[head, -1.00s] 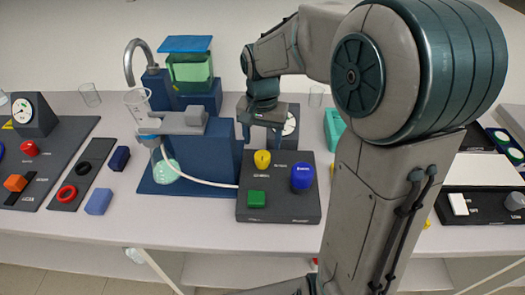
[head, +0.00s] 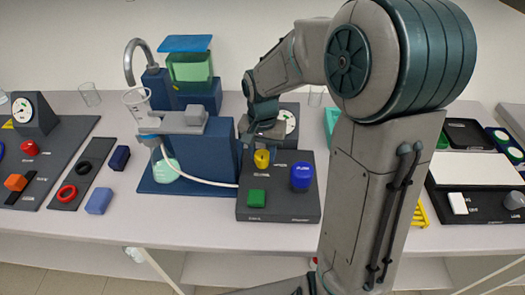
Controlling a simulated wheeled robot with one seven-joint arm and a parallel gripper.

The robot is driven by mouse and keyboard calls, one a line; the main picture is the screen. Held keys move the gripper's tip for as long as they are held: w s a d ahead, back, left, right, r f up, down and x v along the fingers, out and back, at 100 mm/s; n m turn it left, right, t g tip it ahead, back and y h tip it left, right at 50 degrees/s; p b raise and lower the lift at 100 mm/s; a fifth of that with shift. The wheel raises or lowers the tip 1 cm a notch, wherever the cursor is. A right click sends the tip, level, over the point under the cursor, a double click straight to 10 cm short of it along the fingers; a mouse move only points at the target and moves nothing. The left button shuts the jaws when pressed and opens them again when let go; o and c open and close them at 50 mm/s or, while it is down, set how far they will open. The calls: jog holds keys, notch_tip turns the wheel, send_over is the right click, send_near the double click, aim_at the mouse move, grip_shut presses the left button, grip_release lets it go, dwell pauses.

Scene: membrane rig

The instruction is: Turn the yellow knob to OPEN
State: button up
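The yellow knob (head: 261,160) stands on the back left part of a dark grey control panel (head: 285,211). A green square button (head: 256,197) and a blue round knob (head: 301,176) are on the same panel. My gripper (head: 261,147) is right above the yellow knob, pointing down, and its lower end covers the knob's top. The fingers are too small and overlapped to show whether they grip the knob. The panel labels are too small to read.
A round gauge (head: 289,122) stands behind the panel. A blue stand (head: 217,155) with a clear cup (head: 137,104) and a white tube is to the left. My arm hides the table right of the panel. Table space in front of the panel is clear.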

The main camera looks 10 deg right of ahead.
aim_at(262, 154)
jog(key=shift+n, duration=0.3)
jog(key=n, duration=0.4)
jog(key=n+p, duration=0.1)
jog(key=n, duration=0.3)
jog(key=shift+n, duration=0.4)
jog(key=n+p, duration=0.1)
jog(key=n, duration=0.3)
jog(key=shift+r+n, duration=0.1)
jog(key=shift+n, duration=0.2)
jog(key=shift+n+p, duration=0.55)
jog(key=shift+n, duration=1.35)
jog(key=o, duration=1)
notch_tip(262, 154, up, 14)
jog(key=shift+a+f+b, duration=0.1)
jog(key=shift+f+b, duration=0.05)
jog(key=shift+b, duration=0.2)
